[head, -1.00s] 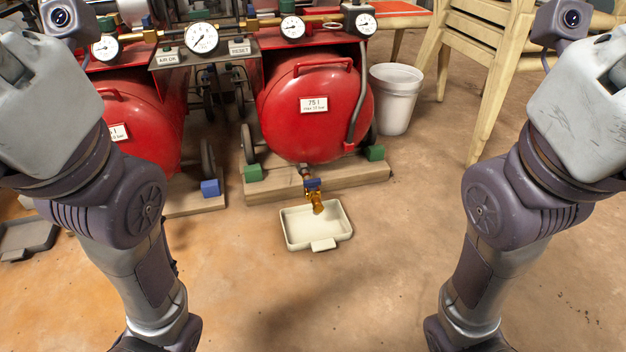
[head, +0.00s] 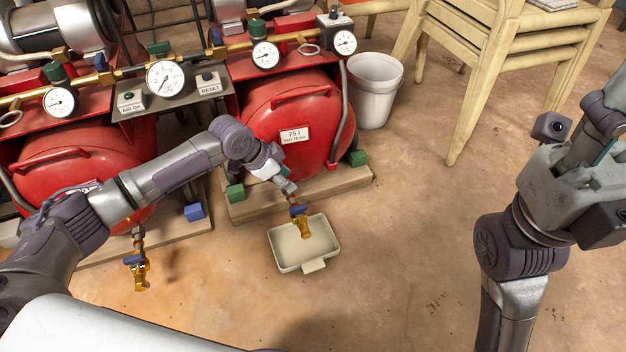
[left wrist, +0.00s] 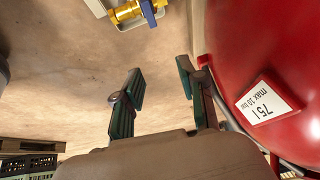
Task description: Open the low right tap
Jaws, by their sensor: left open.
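The low right tap (head: 302,224) is brass with a blue handle (head: 298,209) and sits below the right red tank, above a cream tray. In the left wrist view, the brass tap (left wrist: 126,12) and its blue handle (left wrist: 147,11) are at the top edge, partly cut off. My left gripper (head: 284,184) is beside the tank's lower front, just above and behind the tap in the head view. In the left wrist view it is open (left wrist: 162,78), with nothing between its fingers and apart from the tap. My right gripper (head: 603,152) is at the right, its fingers unclear.
The cream tray (head: 284,265) lies on the floor under the tap. The right red tank (head: 320,115) stands on a wooden base (head: 330,185). Another low tap (head: 139,272) is at the left.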

